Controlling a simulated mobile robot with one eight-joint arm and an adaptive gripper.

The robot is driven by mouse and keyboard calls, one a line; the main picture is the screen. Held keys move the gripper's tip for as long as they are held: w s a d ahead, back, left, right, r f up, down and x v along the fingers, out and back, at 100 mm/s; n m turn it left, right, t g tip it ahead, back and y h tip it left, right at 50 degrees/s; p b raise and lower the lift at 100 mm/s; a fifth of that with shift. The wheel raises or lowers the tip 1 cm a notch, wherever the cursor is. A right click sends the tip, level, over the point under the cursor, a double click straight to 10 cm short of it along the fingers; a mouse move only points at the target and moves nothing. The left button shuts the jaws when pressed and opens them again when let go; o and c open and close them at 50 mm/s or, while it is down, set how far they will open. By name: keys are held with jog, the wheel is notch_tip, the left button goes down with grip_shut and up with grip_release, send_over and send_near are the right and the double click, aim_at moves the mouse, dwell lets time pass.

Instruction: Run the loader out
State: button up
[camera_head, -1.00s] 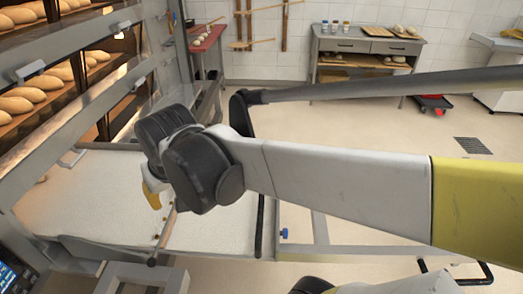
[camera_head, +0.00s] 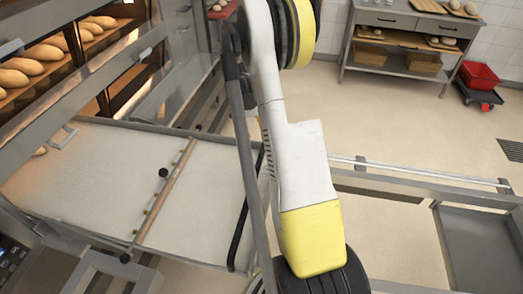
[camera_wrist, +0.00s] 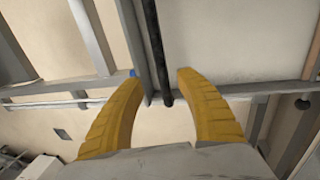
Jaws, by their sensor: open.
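The loader (camera_head: 75,185) is a flat pale canvas bed at the left of the head view, below the open oven deck. A wooden crossbar (camera_head: 168,195) lies across it, and a black bar (camera_head: 240,225) runs along its right end. In the wrist view, my gripper (camera_wrist: 157,76) is open, its two yellow fingers wide apart with nothing gripped. A black bar (camera_wrist: 154,45) and a grey rail show beyond and between the fingertips; I cannot tell how far off they are. My gripper is outside the head view.
Loaves (camera_head: 35,62) sit on the oven decks at upper left. A steel workbench (camera_head: 400,45) stands at the back, with a red crate (camera_head: 480,75) on a dolly beside it. A grey rail frame (camera_head: 420,180) crosses the right. Open floor lies between the frame and the bench.

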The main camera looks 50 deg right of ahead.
aim_at(260, 155)
jog(key=f+b, duration=0.1)
jog(key=f, duration=0.2)
jog(key=s+f+b, duration=0.1)
jog(key=f, duration=0.2)
jog(key=f+b, duration=0.1)
jog(key=f, duration=0.3)
jog(key=shift+s+d+b, duration=0.3)
jog(key=shift+s, duration=0.05)
grip_shut()
